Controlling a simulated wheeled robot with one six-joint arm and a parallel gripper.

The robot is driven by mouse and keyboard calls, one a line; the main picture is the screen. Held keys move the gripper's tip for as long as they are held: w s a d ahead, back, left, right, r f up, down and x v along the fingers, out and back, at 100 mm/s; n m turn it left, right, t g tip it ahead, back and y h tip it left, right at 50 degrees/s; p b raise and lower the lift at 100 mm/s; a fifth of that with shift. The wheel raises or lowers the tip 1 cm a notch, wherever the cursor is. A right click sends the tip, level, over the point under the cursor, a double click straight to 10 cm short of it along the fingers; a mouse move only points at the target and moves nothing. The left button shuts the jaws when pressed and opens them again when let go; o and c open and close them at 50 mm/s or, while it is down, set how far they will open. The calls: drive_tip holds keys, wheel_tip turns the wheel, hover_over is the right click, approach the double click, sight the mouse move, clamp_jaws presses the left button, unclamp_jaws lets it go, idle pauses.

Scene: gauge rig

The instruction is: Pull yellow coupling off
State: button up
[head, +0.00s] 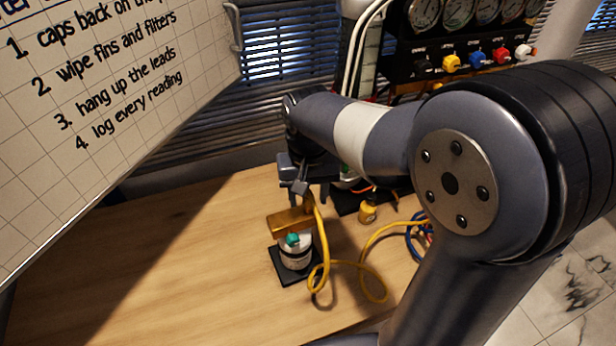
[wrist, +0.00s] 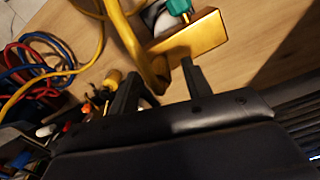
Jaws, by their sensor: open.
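A brass-yellow block (head: 291,221) sits on top of a small white canister (head: 295,258) with a teal knob (head: 293,240), on a dark base plate. A yellow hose (head: 323,255) reaches the block's right end, where the yellow coupling (wrist: 157,72) appears to be; its joint is partly hidden. My gripper (head: 312,190) is just above that end. In the wrist view my gripper (wrist: 160,84) is open, with the coupling end of the hose between or just beside its fingers. The block also shows there (wrist: 202,37). I cannot tell whether the fingers touch the coupling.
The hose loops over the wooden table (head: 180,270). A small yellow fitting (head: 367,213) stands to the right, near coiled blue and red hoses (head: 418,243). A gauge panel (head: 470,55) with coloured knobs stands behind. The table's left side is clear.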

drive_tip(key=shift+f, duration=0.7)
drive_tip(key=shift+c, duration=0.6)
clamp_jaws()
